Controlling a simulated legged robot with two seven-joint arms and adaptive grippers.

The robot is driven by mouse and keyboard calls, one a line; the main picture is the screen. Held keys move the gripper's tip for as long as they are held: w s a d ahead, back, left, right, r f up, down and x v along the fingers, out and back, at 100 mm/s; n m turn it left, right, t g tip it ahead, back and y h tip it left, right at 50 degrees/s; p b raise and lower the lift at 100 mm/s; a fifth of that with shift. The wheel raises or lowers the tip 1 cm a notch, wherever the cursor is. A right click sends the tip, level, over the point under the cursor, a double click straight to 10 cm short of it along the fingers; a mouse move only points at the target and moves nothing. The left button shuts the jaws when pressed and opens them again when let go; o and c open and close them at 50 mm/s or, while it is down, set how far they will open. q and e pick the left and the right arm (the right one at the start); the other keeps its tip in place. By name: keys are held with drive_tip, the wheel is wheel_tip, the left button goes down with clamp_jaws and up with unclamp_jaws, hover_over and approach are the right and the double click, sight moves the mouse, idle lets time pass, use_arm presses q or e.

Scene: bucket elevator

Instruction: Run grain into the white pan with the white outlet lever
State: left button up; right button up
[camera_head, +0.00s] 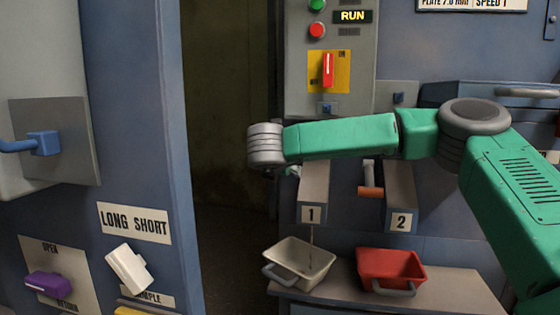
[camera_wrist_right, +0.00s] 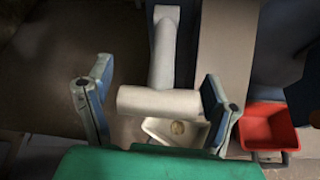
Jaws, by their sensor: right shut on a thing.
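The white outlet lever (camera_wrist_right: 160,101) is between my right gripper's (camera_wrist_right: 156,92) fingers in the wrist view, which are shut on its round crossbar. In the head view my wrist hides most of this lever and gripper, to the left of chute 1 (camera_head: 312,190). The white pan (camera_head: 299,262) sits on the shelf under chute 1. A thin stream of grain (camera_head: 312,235) falls from the chute toward it. In the wrist view a small patch of grain (camera_wrist_right: 178,127) shows in the pan. My left gripper is not in view.
A red pan (camera_head: 390,270) stands right of the white pan, under chute 2 (camera_head: 401,195), beside an orange-handled lever (camera_head: 370,191). A RUN panel (camera_head: 330,60) with a red switch is above. A white handle (camera_head: 129,268) and purple handle (camera_head: 47,284) are at left.

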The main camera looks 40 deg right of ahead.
drive_tip(key=shift+d+r+g+y+p, duration=0.1)
drive_tip(key=shift+r+g+y+p, duration=0.6)
drive_tip(key=shift+p, duration=0.75)
drive_tip(key=shift+w+r, duration=0.1)
drive_tip(key=o, duration=1.5)
drive_tip(key=shift+a, duration=0.2)
drive_tip(key=v, duration=1.1)
drive_tip(key=shift+s+a, duration=0.2)
drive_tip(key=shift+s, duration=0.15)
